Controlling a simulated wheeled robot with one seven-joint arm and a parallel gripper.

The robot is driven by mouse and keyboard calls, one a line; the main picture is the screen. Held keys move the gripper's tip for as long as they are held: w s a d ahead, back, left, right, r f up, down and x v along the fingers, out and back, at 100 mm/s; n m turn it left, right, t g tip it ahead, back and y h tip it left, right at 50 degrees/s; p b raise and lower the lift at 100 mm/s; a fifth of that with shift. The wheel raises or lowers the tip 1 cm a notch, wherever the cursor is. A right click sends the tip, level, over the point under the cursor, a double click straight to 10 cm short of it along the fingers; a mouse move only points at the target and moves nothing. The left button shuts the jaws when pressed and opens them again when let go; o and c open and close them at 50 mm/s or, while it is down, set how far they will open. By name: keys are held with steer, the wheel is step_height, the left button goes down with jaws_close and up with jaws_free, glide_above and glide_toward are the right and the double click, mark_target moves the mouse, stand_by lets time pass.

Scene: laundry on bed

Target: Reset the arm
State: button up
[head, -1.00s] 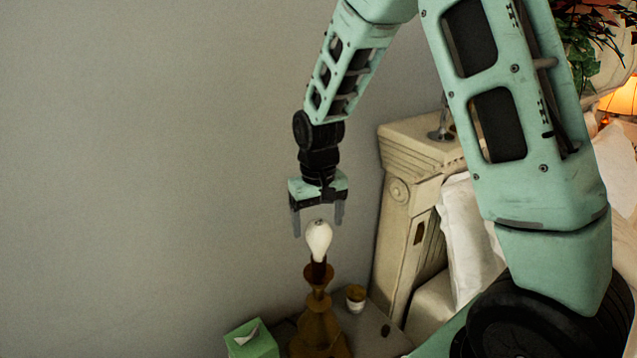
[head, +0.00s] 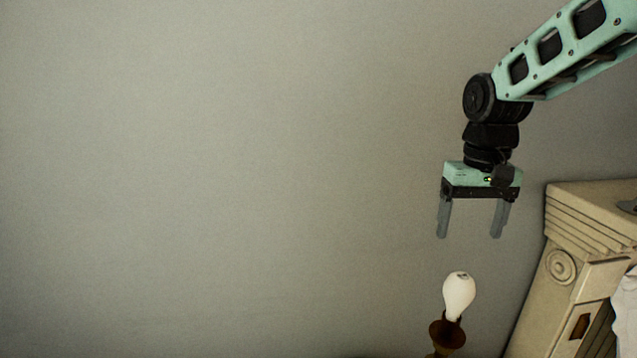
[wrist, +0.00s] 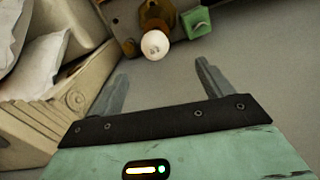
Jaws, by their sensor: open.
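My gripper (head: 472,236) is open and empty, pointing down, in the right half of the head view. Its two grey fingers are spread wide. A white light bulb (head: 459,295) stands upright in a brown lamp base (head: 447,336) below the fingers, with a clear gap between. The lower part of the lamp is cut off by the bottom edge of the head view. In the wrist view my gripper's fingers (wrist: 166,80) show nothing between them, and the bulb (wrist: 155,44) is beyond them.
A carved cream headboard (head: 590,235) stands to the right of the lamp. White pillows (wrist: 38,65) show at the left of the wrist view.

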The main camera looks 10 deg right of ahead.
steer(key=s+a+f+n+b, duration=0.4)
steer(key=s+a+f+b, duration=0.2)
steer(key=s+a+f, duration=0.35)
steer(key=s+a+f+n+b, duration=0.5)
steer(key=s+a+f, duration=0.3)
steer(key=s+f, duration=0.3)
steer(key=s+b, duration=0.1)
steer(key=s, duration=0.1)
steer(key=shift+s+a+y, duration=0.2)
steer(key=shift+s+y, duration=0.1)
steer(key=shift+s, duration=0.1)
